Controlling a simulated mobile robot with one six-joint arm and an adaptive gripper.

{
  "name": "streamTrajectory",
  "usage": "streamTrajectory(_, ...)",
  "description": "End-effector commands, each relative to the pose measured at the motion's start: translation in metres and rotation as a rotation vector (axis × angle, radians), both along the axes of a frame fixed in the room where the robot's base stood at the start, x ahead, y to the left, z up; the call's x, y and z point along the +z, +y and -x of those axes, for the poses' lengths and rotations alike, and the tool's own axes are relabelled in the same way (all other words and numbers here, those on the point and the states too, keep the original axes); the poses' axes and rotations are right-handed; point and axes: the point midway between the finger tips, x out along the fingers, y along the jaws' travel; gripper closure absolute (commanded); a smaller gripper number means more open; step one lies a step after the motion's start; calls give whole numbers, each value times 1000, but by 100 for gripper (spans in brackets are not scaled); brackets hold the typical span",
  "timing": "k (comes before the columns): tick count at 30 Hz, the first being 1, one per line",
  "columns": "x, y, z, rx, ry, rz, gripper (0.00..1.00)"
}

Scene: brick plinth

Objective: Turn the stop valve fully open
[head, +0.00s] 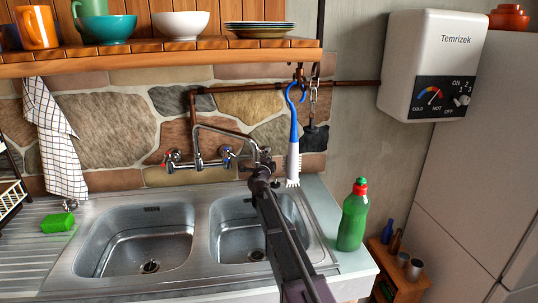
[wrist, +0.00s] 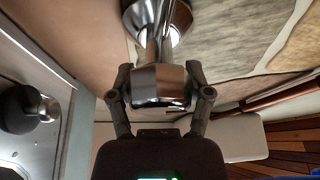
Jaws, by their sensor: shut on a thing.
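My gripper (head: 262,165) reaches the wall just right of the sink mixer in the head view. In the wrist view my gripper (wrist: 160,82) is shut, with one finger on each side of a chrome valve handle (wrist: 160,92). I take this to be the stop valve. Its stem and round chrome flange (wrist: 175,15) show behind the handle, against the wall. In the head view my gripper and arm hide most of the valve. How far the handle is turned cannot be told.
The wall mixer (head: 198,158) with red and blue taps is close on the left. A blue-and-white brush (head: 293,140) hangs just right of my gripper. A green bottle (head: 353,215) stands on the right counter. The wooden shelf (head: 170,63) with crockery is above.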

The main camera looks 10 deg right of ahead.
Motion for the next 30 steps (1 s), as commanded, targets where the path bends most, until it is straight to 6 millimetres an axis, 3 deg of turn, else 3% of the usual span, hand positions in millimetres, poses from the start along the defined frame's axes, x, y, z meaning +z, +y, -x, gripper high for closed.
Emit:
streamTrajectory(9,-1,3,-2,8,0,-153,83)
streamTrajectory(25,-2,3,-2,9,0,-183,83)
streamTrajectory(26,-2,3,-2,9,0,-183,26)
streamTrajectory(30,-2,2,-1,6,0,-182,24)
